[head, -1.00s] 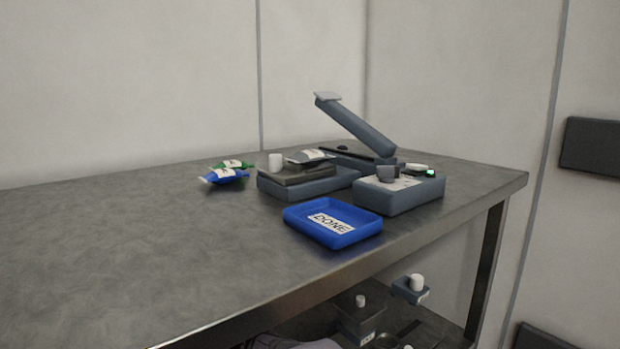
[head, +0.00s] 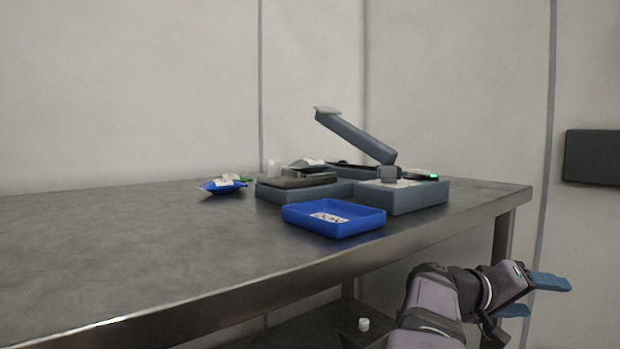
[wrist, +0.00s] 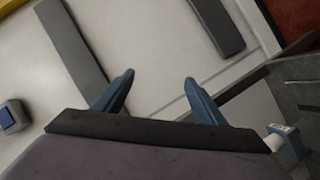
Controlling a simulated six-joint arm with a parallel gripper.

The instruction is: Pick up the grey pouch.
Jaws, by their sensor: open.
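The grey pouch (head: 307,163), with a pale label, lies on top of a dark plate on a low grey-blue unit (head: 305,189) toward the back of the steel table. My gripper (head: 545,297) is at the lower right, beyond the table's right end and below its top, far from the pouch. Its two blue fingers are apart with nothing between them. In the wrist view my gripper (wrist: 158,80) also shows open and empty, facing the pale wall, and the pouch is out of that view.
A blue tray (head: 335,230) stands near the front edge. Blue (head: 222,187) and green (head: 237,177) pouches lie left of the unit. A grey box (head: 405,197) with a green light stands right. A raised grey arm (head: 355,135) leans behind. The table's left part is clear.

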